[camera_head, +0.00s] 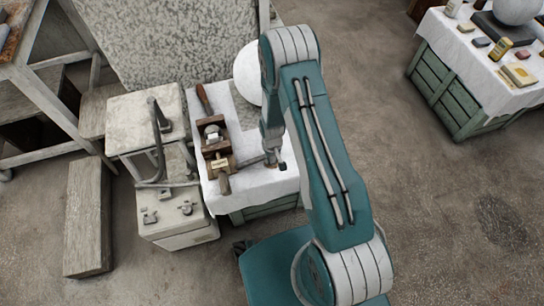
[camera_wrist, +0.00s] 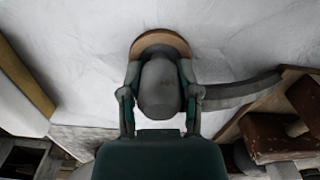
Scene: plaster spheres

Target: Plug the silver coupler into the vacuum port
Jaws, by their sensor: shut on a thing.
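My gripper (camera_head: 271,154) is over the near right part of a white-clothed table. In the wrist view my gripper (camera_wrist: 160,98) has a finger on each side of a dull grey, rounded piece (camera_wrist: 160,85), and is shut on it. I take this piece to be the silver coupler. A tan disc (camera_wrist: 160,40) shows just beyond its far end; I cannot tell whether they touch. A grey curved bar or hose (camera_wrist: 240,92) runs from beside the piece toward a wooden fixture (camera_wrist: 265,138). I cannot make out the vacuum port for certain in either view.
The wooden fixture (camera_head: 214,140) stands on the white cloth (camera_head: 262,185), left of my gripper. A white sphere (camera_head: 246,75) is behind. A grey box with fittings (camera_head: 178,212) and an upright pipe (camera_head: 158,125) are at left. The cloth in front of the fixture is partly clear.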

